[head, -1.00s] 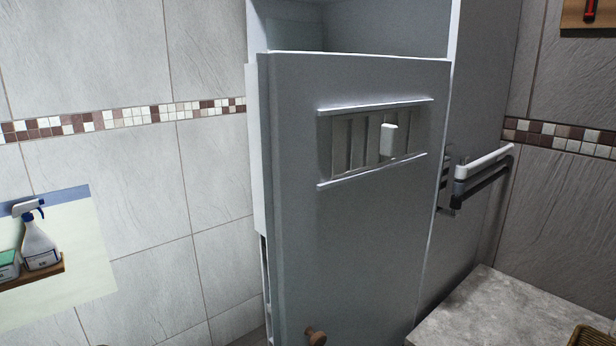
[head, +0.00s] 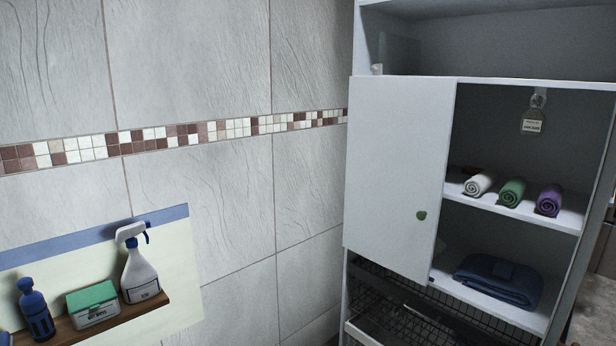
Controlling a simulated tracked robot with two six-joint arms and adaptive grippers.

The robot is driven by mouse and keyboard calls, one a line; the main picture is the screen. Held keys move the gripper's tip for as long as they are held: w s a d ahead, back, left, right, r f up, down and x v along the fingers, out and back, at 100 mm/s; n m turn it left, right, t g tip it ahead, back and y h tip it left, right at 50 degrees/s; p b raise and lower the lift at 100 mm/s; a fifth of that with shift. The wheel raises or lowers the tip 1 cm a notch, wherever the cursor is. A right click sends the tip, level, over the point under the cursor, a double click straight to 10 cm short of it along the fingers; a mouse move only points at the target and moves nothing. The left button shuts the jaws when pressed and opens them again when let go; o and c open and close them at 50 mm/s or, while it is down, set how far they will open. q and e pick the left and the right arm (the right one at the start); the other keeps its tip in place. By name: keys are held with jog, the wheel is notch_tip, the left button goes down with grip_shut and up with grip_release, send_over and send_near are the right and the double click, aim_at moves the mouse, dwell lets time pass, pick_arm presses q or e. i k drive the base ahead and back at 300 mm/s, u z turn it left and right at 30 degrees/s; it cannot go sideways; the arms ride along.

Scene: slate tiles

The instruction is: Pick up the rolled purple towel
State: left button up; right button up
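The rolled purple towel (head: 549,200) lies on the middle shelf (head: 560,220) inside the open right side of a white cabinet (head: 398,170). It is the rightmost of three rolled towels, close to the shelf's front edge. A green rolled towel (head: 512,192) is just left of it, and a white rolled towel (head: 478,184) is further left. Neither of my grippers shows in the head view.
A folded blue towel (head: 498,281) lies on the lower shelf, above wire baskets (head: 410,310). A tag (head: 532,122) hangs above the towels. A wall shelf (head: 125,322) holds a spray bottle (head: 139,270).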

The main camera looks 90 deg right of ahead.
aim_at(549, 201)
jog(key=u, duration=0.65)
jog(key=i, duration=0.2)
jog(key=z, duration=2.5)
jog(key=i, duration=0.25)
jog(key=z, duration=2)
jog(key=k, duration=0.6)
jog(key=z, duration=0.45)
jog(key=i, duration=1.65)
jog(key=u, duration=0.35)
